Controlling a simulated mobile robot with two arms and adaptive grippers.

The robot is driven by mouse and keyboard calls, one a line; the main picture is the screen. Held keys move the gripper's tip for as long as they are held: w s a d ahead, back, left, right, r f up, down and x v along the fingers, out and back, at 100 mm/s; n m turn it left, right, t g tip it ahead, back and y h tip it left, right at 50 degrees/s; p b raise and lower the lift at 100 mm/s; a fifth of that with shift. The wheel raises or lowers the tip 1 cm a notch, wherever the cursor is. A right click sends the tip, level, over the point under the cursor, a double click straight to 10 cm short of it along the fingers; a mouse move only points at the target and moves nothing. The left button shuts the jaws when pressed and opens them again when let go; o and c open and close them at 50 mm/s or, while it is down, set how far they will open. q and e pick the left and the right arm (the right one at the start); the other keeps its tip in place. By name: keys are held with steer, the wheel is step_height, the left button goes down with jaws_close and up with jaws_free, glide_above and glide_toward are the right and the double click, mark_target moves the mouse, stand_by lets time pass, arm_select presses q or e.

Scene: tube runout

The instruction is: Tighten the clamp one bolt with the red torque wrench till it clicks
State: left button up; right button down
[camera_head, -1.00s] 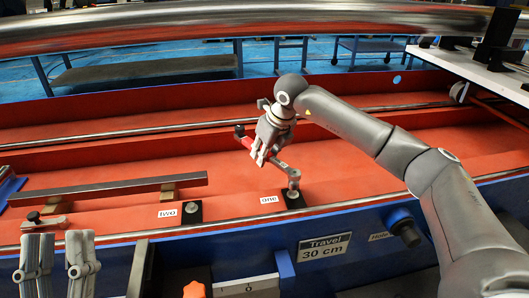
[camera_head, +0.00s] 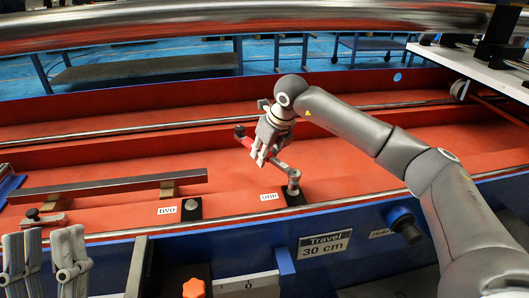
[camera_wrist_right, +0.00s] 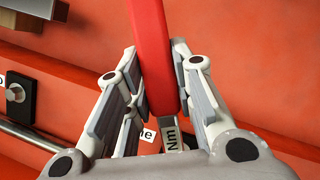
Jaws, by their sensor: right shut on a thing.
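The red torque wrench (camera_head: 247,143) slants across the red bed, its grey head (camera_head: 293,178) at clamp one (camera_head: 294,195), beside the label "one". Whether the head is fully seated on the bolt cannot be told. My right gripper (camera_head: 260,156) is shut on the wrench's red handle. In the right wrist view the handle (camera_wrist_right: 152,55) runs between the fingers of the right gripper (camera_wrist_right: 158,95), with an "Nm" plate (camera_wrist_right: 172,138) below it. My left gripper (camera_head: 46,262) hangs at the lower left, fingers apart and empty.
Clamp two (camera_head: 191,208) sits to the left of clamp one. A long grey bar (camera_head: 110,187) rests on blocks further left. A large shiny tube (camera_head: 240,25) spans the top. A "Travel 30 cm" plate (camera_head: 325,244) and an orange knob (camera_head: 194,288) are at the front.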

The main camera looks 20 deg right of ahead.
arm_select(q)
steer(key=shift+s+r, duration=0.15)
steer(key=shift+s, duration=0.2)
arm_select(e)
steer(key=shift+f, duration=0.15)
